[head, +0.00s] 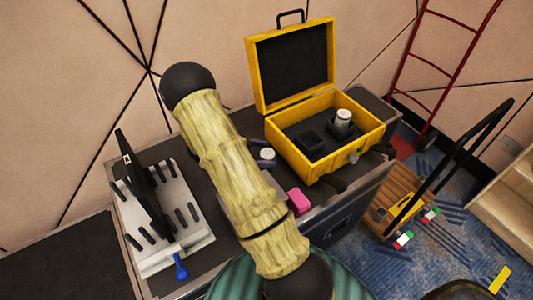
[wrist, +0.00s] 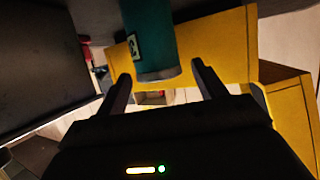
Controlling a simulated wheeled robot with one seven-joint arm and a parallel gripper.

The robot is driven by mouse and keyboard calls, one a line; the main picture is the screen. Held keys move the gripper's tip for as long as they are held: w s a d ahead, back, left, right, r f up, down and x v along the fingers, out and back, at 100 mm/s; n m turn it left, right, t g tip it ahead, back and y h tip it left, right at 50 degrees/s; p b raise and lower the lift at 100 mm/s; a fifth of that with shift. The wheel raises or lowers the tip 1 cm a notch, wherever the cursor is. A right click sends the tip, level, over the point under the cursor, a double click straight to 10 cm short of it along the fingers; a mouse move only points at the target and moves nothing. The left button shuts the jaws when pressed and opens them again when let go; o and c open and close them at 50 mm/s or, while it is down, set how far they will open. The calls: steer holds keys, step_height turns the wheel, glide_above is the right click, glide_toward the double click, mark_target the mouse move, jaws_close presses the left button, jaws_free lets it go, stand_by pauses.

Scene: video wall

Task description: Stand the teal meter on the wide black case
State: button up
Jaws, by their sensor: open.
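The teal meter (wrist: 152,42) is an upright cylinder with a pale label and a grey rim; in the wrist view it hangs down from the top edge. My gripper (wrist: 160,72) is open, its two dark fingers on either side of the meter's rim end with gaps showing. In the head view my arm covers most of this spot; a pale round top (head: 267,153) beside the yellow case seems to be the meter. Its foot is hidden. The wide black case (head: 238,118) appears to be the dark, metal-edged top beneath.
An open yellow case (head: 310,165) with a pale jar (head: 343,118) stands just right of my gripper. A pink block (head: 299,200) lies near the front edge. A pale pegged rack (head: 155,250) stands left.

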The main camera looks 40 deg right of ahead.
steer(key=v, duration=1)
steer(key=shift+w+a+r, duration=0.15)
steer(key=shift+a+r, duration=0.05)
steer(key=shift+a, duration=0.15)
steer(key=w+d+r+n+t+y, duration=0.1)
steer(key=w+r+n+t, duration=0.4)
steer(key=w+t, duration=0.3)
steer(key=w+a+r+n+t+y, duration=0.2)
steer(key=a+r+n+t+y, duration=0.2)
steer(key=a+n+t+y, duration=0.25)
steer(key=s+a+n+g+y, duration=0.2)
steer(key=s+n, duration=0.3)
steer(key=s, duration=0.7)
steer(key=s+a+n+g+y, duration=0.3)
steer(key=s+a+n+g, duration=0.1)
steer(key=s, duration=0.8)
steer(key=shift+s+f+n+g, duration=0.15)
steer(key=shift+s+n+g, duration=0.1)
steer(key=shift+n+g, duration=0.45)
